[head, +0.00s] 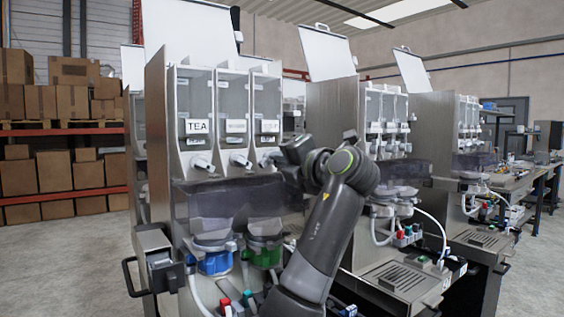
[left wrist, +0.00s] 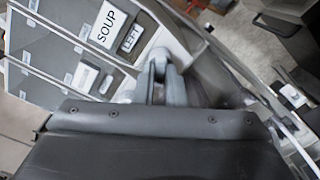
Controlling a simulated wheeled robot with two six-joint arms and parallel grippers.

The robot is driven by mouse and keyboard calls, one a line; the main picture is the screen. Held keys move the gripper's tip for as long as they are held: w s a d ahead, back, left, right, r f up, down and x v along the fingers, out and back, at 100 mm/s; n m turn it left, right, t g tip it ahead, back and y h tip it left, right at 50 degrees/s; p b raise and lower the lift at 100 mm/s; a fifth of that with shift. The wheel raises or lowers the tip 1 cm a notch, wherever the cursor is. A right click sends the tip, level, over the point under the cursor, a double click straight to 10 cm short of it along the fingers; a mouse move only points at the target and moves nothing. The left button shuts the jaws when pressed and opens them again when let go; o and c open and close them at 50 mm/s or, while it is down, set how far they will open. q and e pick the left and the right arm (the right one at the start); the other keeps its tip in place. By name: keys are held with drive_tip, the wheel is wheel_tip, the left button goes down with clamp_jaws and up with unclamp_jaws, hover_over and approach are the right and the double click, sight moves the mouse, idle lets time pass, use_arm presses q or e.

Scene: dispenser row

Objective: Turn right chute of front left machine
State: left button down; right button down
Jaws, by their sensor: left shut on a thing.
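The front left machine (head: 157,150) has three clear canisters side by side, each with a white chute below it. The left canister carries a TEA label (head: 197,127). The right chute (head: 266,161) is at the right end of the row, partly hidden by my left gripper (head: 277,158). In the left wrist view the gripper's fingers (left wrist: 160,82) are shut on this white chute (left wrist: 166,45), below the SOUP label (left wrist: 108,25). A smaller LEFT label (left wrist: 131,39) is beside it. The chute's exact turn is hard to see. My right gripper is not in view.
Below the chutes are a blue-collared funnel (head: 214,262) and a green-collared one (head: 264,248). A raised white lid (head: 187,27) stands above the machine. A second machine (head: 332,115) is close on the right. Open floor (head: 70,260) is at left.

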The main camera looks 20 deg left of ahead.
use_arm(q)
drive_tip(key=shift+f, duration=0.15)
drive_tip(key=c, duration=1.5)
unclamp_jaws()
